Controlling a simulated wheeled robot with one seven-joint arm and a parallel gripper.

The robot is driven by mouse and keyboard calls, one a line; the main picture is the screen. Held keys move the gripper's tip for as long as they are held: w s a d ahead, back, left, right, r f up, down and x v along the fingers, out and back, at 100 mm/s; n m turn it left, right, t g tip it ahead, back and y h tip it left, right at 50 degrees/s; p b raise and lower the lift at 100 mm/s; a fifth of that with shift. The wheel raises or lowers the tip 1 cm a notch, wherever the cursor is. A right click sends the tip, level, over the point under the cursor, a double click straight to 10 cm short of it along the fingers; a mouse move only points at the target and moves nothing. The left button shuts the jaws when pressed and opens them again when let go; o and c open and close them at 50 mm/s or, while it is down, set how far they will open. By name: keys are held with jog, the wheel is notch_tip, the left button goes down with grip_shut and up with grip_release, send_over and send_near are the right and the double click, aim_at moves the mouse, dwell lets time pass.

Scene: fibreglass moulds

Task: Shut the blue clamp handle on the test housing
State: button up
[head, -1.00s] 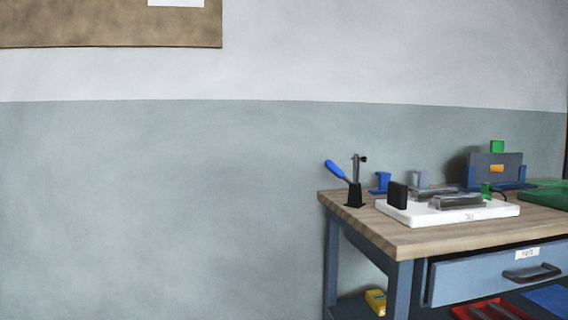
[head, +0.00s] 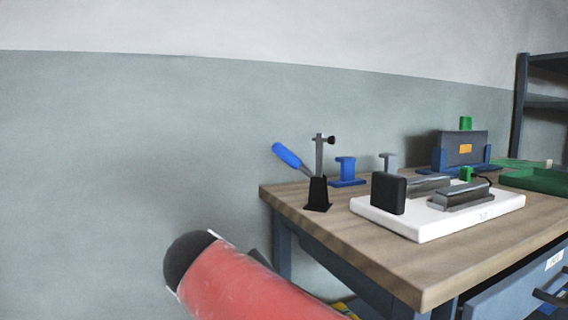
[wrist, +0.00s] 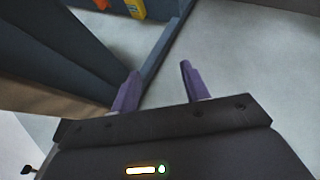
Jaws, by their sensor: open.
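The blue clamp handle (head: 287,155) slants up and left from a black clamp base (head: 318,194) near the table's left corner. A grey post with a dark knob (head: 331,140) rises beside it. I cannot tell for sure which part is the test housing; a white plate (head: 400,226) to the right carries a black block (head: 388,193) and grey metal parts (head: 462,194). In the wrist view, my gripper (wrist: 160,70) has its two purple fingers apart with nothing between them, pointing at the floor and bench frame. My gripper is not visible in the head view.
The wooden bench top (head: 400,262) has a bare front strip. Behind the clamp stands a blue bracket (head: 346,170); farther right are a blue fixture (head: 440,160) with a grey panel and a green tray (head: 540,180). A shelf (head: 540,104) stands at the right.

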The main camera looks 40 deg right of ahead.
jog(key=w+d+r+m+h+b, duration=0.2)
jog(key=w+d+r+h, duration=0.45)
jog(key=r, duration=0.25)
jog(key=m+g+h+b, duration=0.2)
jog(key=m+h, duration=0.1)
jog(key=h, duration=0.3)
send_near(276, 152)
jog(key=x, duration=0.5)
jog(key=shift+w+d+f, duration=0.1)
jog(key=shift+f, duration=0.05)
jog(key=shift+h, duration=0.25)
jog(key=p+x, duration=0.1)
jog(key=x, duration=0.5)
jog(key=shift+x, duration=0.8)
grip_shut()
